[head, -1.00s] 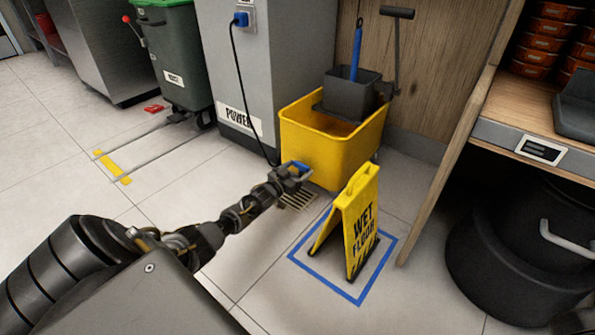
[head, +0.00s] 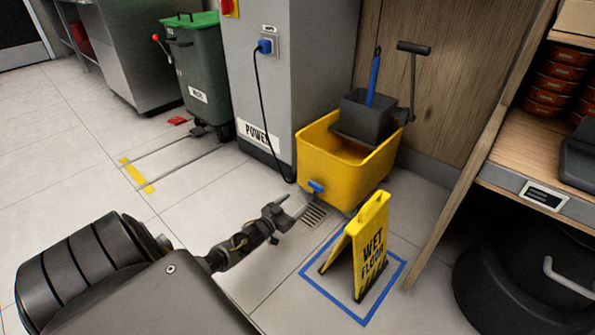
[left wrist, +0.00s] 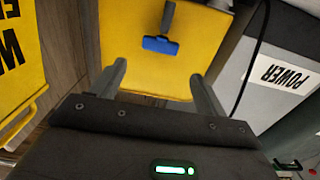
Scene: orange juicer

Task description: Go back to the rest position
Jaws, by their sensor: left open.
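My left gripper (head: 290,212) is low over the floor, just in front of the yellow mop bucket (head: 335,178) and left of the wet floor sign (head: 370,250). It is open and empty. In the left wrist view, the two fingers of my left gripper (left wrist: 160,85) stand apart. The bucket's yellow wall (left wrist: 205,40) and its blue-tipped handle (left wrist: 158,44) show beyond them, apart from the fingers. The blue tip also shows on the bucket in the head view (head: 316,187). My right gripper is not in view.
The yellow sign stands inside a blue floor outline (head: 333,307). A grey power cabinet (head: 265,95) with a plugged-in cable stands behind. A green-lidded bin (head: 200,75) is at the back left. A wooden counter (head: 525,150) and black bin (head: 525,270) are at right. The left floor is mostly clear.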

